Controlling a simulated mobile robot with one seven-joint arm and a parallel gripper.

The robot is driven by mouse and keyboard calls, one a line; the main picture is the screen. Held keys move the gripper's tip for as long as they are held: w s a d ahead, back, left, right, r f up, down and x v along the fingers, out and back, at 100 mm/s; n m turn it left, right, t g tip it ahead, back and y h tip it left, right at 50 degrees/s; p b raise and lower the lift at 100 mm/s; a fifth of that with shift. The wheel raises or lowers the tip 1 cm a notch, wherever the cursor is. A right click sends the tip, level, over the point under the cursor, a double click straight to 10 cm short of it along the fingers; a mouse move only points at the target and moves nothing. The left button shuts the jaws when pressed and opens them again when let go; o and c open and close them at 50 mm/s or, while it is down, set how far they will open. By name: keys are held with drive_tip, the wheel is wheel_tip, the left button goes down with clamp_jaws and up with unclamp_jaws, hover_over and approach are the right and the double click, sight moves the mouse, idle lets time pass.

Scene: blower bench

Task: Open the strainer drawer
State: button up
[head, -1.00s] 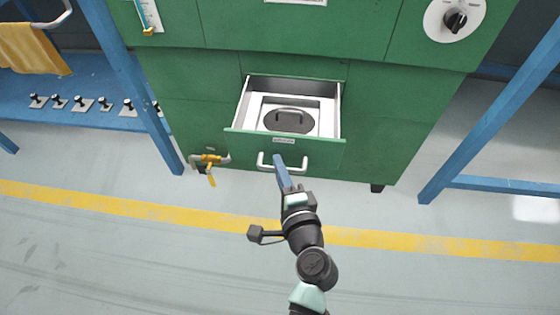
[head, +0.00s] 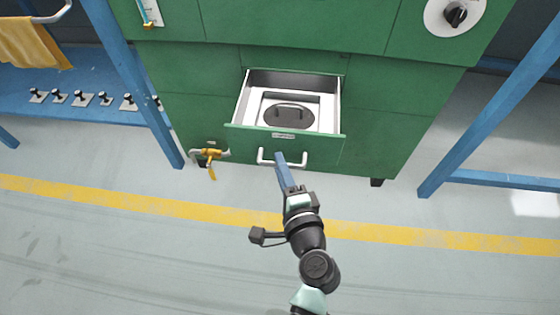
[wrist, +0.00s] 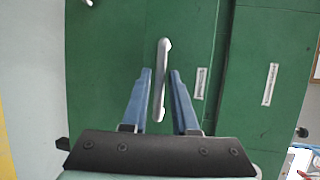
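The strainer drawer (head: 255,146) stands pulled out of the green cabinet, its inside open to view. A dark round lid with a handle (head: 289,115) sits in its white insert. The drawer's silver bar handle (head: 296,165) is on its front; the handle also shows in the wrist view (wrist: 161,75). My gripper (head: 280,156) is at the handle. In the wrist view, my two blue fingers (wrist: 161,73) are on either side of the bar, with gaps showing beside it, so they are apart and not clamped.
A yellow-handled valve (head: 210,158) is on the cabinet's lower left. Blue frame posts (head: 135,85) stand on both sides. A dial (head: 456,15) is at upper right. The floor in front, with a yellow stripe (head: 100,204), is clear.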

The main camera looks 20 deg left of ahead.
drive_tip(key=p+v, duration=0.3)
drive_tip(key=v, duration=0.8)
drive_tip(key=shift+s+d, duration=0.25)
drive_tip(key=w+d+r+n+t+h+p, duration=0.1)
drive_tip(key=w+r+n+t+p, duration=0.2)
drive_tip(key=r, duration=0.9)
drive_tip(key=w+d+r+n+t+h, duration=0.1)
drive_tip(key=w+r+n+h, duration=0.15)
drive_tip(key=w+r, duration=0.65)
drive_tip(key=w+d+r+n+t+p, duration=0.15)
drive_tip(key=r+n, duration=0.25)
drive_tip(key=r, duration=1.1)
drive_tip(key=s+d+r+n+t+h+p, duration=0.1)
drive_tip(key=s+r+t+h, duration=0.2)
drive_tip(key=r, duration=0.7)
drive_tip(key=s+d+r+t+h+p, duration=0.1)
drive_tip(key=s+r+t, duration=0.3)
drive_tip(key=r, duration=0.6)
drive_tip(key=s+d+r+n+t+h+p, duration=0.1)
drive_tip(key=s+d+r+t+h, duration=0.15)
drive_tip(key=s+r, duration=0.45)
wheel_tip(320, 180, up, 40)
drive_tip(key=w+p, duration=0.2)
drive_tip(key=p, duration=3.5)
drive_tip(key=shift+a, duration=0.45)
